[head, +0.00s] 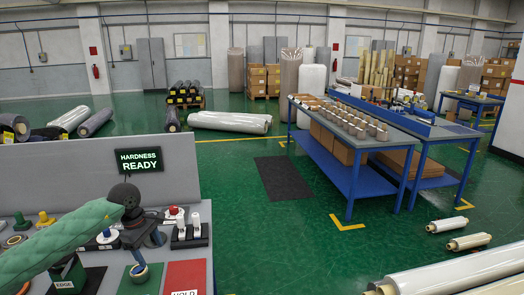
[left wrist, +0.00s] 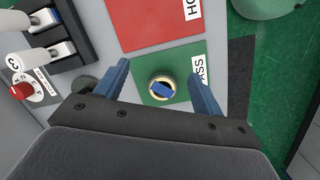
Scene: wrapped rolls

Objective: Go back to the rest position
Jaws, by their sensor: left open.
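My left arm comes in from the left in the head view, and its gripper (head: 148,240) hangs over the near workbench. In the left wrist view the blue fingers of this gripper (left wrist: 159,76) are open and apart. A small roll with a pale ring and a blue middle (left wrist: 161,82) stands on the green PASS mat (left wrist: 146,58) and appears between the fingers, not visibly gripped. The roll also shows in the head view (head: 140,273), below the gripper. My right gripper is not in view.
The bench holds a red HOLD mat (head: 185,277), a black stand with white cylinders (head: 190,233) and a red knob (left wrist: 20,90). A HARDNESS READY display (head: 138,161) stands behind. A blue table with several small rolls (head: 372,142) is right; green floor lies between.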

